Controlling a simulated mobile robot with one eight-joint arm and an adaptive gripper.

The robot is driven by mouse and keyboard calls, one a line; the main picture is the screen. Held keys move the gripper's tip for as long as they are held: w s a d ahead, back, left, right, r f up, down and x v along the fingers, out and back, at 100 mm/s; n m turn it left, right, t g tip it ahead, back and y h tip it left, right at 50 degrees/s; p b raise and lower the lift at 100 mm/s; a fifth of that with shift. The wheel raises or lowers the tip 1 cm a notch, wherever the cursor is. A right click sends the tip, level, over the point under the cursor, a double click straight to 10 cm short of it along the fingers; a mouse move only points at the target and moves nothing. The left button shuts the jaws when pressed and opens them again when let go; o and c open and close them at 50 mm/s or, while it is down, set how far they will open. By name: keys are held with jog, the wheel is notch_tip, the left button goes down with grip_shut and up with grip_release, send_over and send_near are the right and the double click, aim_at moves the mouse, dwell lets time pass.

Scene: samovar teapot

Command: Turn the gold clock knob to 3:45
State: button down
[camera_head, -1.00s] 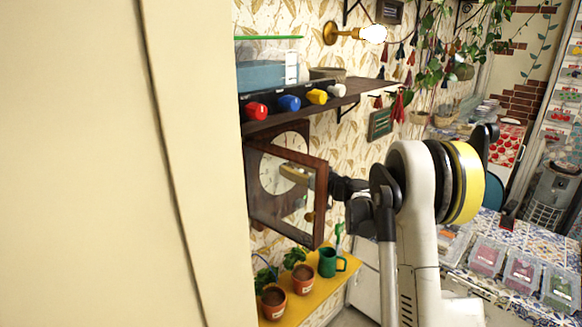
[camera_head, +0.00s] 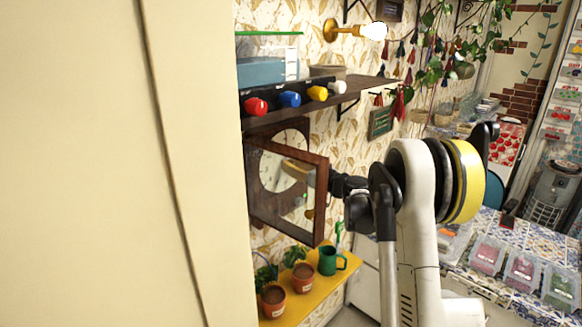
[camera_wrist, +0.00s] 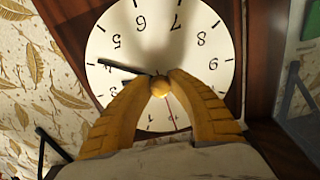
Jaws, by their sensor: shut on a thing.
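The round white clock face (camera_wrist: 190,105) appears upside down in the wrist view, in a dark wooden case. The gold knob (camera_wrist: 159,88) sits at its centre. My gripper (camera_wrist: 160,80) has its yellow fingers closed around the knob, one on each side. A long black hand (camera_wrist: 125,68) points left, near the 4. A shorter dark hand (camera_wrist: 128,83) points left towards the 3, partly hidden by a finger. A thin red hand points down between the fingers. In the head view the clock (camera_head: 270,170) shows partly through its open door.
The wooden-framed glass door (camera_head: 321,200) stands open beside my arm. A shelf (camera_head: 350,92) with coloured knobs is just above. A yellow shelf (camera_head: 325,288) with potted plants and a green mug (camera_head: 328,262) is below. A cream panel (camera_head: 100,160) fills the left.

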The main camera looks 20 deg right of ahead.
jog(key=m+b, duration=0.2)
jog(key=m, duration=0.1)
jog(key=shift+f, duration=0.15)
jog(key=m+b, duration=0.1)
jog(key=m, duration=0.2)
jog(key=shift+m, duration=0.4)
jog(key=m+b, duration=0.1)
jog(key=m, duration=0.2)
jog(key=shift+a+m+b, duration=0.1)
jog(key=shift+m+b, duration=0.3)
jog(key=m+b, duration=0.1)
jog(key=m, duration=0.2)
jog(key=shift+m, duration=0.3)
jog(key=m, duration=0.3)
jog(key=shift+m+b, duration=0.3)
jog(key=shift+b, duration=0.05)
jog(key=m, duration=0.3)
jog(key=shift+r+m+b, duration=0.2)
jog(key=shift+m+b, duration=0.1)
jog(key=m, duration=0.3)
jog(key=shift+r+m+b, duration=0.1)
jog(key=shift+m+b, duration=0.3)
jog(key=shift+m, duration=1.6)
